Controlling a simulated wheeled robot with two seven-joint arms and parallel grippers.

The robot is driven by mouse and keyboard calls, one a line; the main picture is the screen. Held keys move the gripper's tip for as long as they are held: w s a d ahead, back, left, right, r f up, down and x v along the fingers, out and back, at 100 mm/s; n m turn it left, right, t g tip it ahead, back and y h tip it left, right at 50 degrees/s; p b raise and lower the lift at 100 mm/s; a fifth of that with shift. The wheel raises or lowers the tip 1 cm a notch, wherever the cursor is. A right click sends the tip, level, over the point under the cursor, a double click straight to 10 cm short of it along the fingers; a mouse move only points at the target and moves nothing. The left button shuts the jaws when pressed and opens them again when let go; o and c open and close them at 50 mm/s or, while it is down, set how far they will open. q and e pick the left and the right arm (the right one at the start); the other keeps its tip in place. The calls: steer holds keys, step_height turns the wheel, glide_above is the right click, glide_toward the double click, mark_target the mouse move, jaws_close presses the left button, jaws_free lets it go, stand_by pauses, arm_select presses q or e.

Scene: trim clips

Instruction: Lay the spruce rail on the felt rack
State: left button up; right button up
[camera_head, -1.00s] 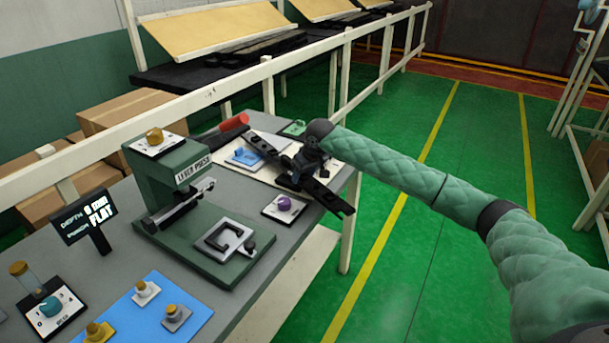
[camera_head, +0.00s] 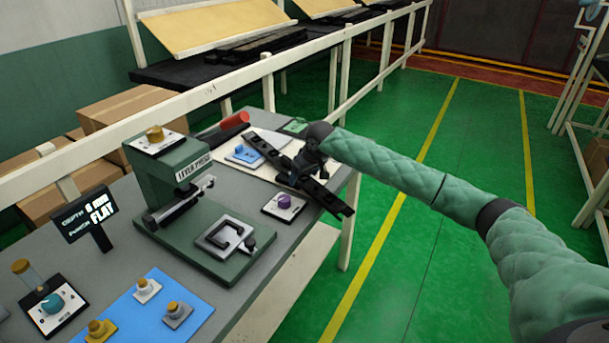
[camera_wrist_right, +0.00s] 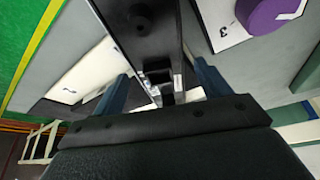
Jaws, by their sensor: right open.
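My right gripper (camera_head: 298,172) is open above the far right part of the grey bench, near its edge. A long dark bar (camera_head: 334,202) runs through the gripper area and reaches past the bench edge; in the right wrist view the dark bar (camera_wrist_right: 140,40) shows between two blue fingers. I cannot tell whether it is a rail or part of my gripper. I cannot single out the spruce rail or the felt rack for certain. A cream board (camera_head: 225,166) lies under and behind the gripper. My left gripper is not in view.
A blue mat (camera_head: 148,318) with knobs lies in front. A white railing (camera_head: 268,66) runs behind.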

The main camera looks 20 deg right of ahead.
steer(key=shift+r, duration=0.1)
steer(key=shift+s+r, duration=0.1)
steer(key=shift+r, duration=0.2)
arm_select(q)
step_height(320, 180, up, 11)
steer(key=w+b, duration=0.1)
steer(key=b, duration=0.1)
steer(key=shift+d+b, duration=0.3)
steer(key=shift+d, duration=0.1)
arm_select(e)
steer(key=v, duration=1.1)
steer(key=shift+r, duration=0.2)
steer(key=shift+s+d+f, duration=0.1)
